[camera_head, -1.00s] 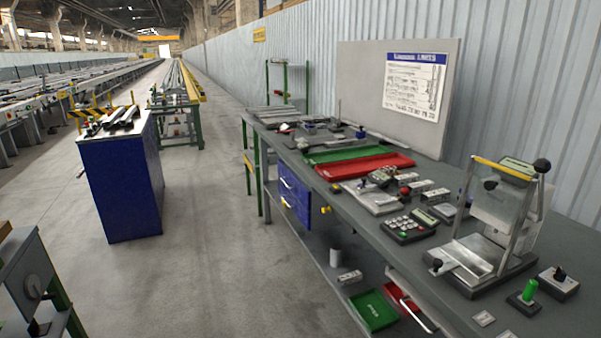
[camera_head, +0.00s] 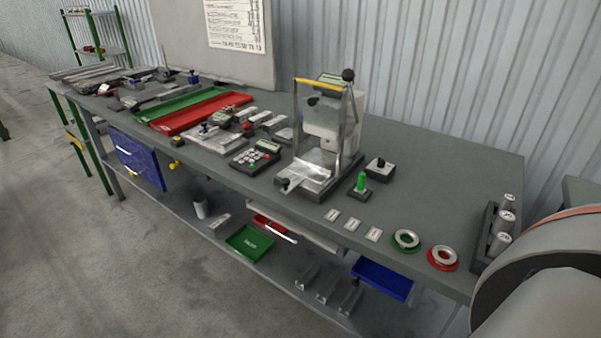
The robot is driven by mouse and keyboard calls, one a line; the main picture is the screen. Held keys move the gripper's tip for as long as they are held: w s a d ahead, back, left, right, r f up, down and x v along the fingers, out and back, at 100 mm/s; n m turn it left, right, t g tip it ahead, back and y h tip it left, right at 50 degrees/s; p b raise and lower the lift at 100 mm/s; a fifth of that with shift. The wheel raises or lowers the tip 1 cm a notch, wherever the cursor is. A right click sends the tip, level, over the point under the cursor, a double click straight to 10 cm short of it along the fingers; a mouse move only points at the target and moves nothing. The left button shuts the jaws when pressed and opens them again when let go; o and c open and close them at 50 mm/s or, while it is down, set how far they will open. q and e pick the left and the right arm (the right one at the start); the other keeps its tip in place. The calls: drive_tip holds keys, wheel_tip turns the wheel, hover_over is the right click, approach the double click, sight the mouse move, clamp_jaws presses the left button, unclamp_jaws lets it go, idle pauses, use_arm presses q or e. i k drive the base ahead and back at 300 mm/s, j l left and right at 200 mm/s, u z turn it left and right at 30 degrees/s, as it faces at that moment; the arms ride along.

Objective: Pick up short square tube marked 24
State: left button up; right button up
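No mark 24 is legible in the head view, so I cannot tell which piece is the short square tube marked 24. Several short metal pieces lie about: a light block (camera_head: 274,121) behind the keypad on the bench top, and a small piece (camera_head: 220,221) beside a grey cylinder on the lower shelf. Short grey profiles (camera_head: 327,289) also lie on the lower shelf at the front. Their section and labels are too small to tell. Neither gripper is in view; part of my own arm fills the lower right corner.
The long grey bench (camera_head: 430,170) carries a green tray (camera_head: 180,104), a red tray (camera_head: 203,115), a keypad (camera_head: 255,154) and a metal fixture (camera_head: 322,160). Green (camera_head: 405,240) and red (camera_head: 443,258) rings lie near the right front edge. The bench's right rear is clear.

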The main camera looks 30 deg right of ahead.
sight(280, 121)
drive_tip(key=z, duration=0.25)
drive_tip(key=i+j+z, duration=0.2)
drive_tip(key=z, duration=0.25)
drive_tip(key=i+j+z, duration=0.1)
drive_tip(key=j+z, duration=0.3)
drive_tip(key=i+j+z, duration=0.2)
drive_tip(key=j, duration=0.3)
drive_tip(key=j+z, duration=0.15)
drive_tip(key=j, duration=0.3)
drive_tip(key=i+j+z, duration=0.1)
drive_tip(key=j, duration=0.9)
drive_tip(key=j+z, duration=0.1)
drive_tip(key=j, duration=0.85)
